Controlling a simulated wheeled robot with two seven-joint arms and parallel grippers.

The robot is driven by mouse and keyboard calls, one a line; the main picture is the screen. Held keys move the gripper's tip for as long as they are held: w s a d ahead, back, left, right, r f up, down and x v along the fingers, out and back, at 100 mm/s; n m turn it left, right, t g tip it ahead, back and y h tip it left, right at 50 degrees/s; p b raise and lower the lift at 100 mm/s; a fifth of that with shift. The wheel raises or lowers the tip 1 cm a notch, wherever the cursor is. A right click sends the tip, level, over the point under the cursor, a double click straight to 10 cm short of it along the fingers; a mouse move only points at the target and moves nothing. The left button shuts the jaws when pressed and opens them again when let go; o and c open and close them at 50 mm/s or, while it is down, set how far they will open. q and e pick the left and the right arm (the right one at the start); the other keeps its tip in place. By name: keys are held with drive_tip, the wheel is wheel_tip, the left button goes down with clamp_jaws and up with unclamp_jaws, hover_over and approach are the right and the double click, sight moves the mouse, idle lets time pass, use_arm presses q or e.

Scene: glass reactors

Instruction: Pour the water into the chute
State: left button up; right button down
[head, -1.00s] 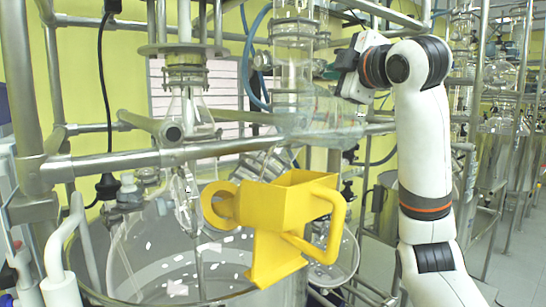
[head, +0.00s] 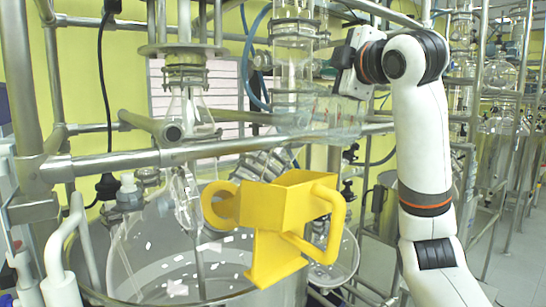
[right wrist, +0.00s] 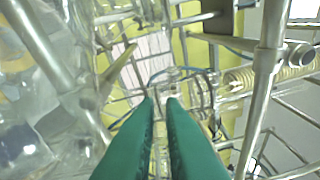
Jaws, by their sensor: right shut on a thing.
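The yellow chute (head: 283,205), with a square open top, a looped handle at right and a ring at left, sits at the rim of the large glass reactor (head: 130,262). My right gripper (head: 345,75) is above and to the right of the chute. It is shut on a clear glass container (head: 332,115), which hangs above the chute, apart from it. Whether water is in the container cannot be told through the glass. In the right wrist view, the two green fingers (right wrist: 161,103) close on clear glass. My left gripper is not in view.
A horizontal metal rail (head: 190,152) crosses behind the chute, close to the held container. Metal uprights and hanging glassware (head: 188,100) stand at the left. More glass reactors (head: 500,120) line the right, beside open floor.

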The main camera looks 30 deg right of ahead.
drive_tip(key=shift+w+a+r+n, duration=0.15)
drive_tip(key=shift+a+r+n, duration=0.35)
drive_tip(key=shift+a, duration=0.2)
drive_tip(key=shift+w+a+r+n, duration=0.1)
drive_tip(key=shift+a+r+n, duration=0.3)
drive_tip(key=shift+a+n, duration=0.25)
idle(0.9)
drive_tip(key=shift+w+a+r+n, duration=0.1)
drive_tip(key=shift+a+r+n, duration=0.15)
drive_tip(key=shift+a, duration=0.2)
drive_tip(key=shift+w+a+r+n, duration=0.15)
drive_tip(key=shift+a+n, duration=0.15)
drive_tip(key=shift+a, duration=0.15)
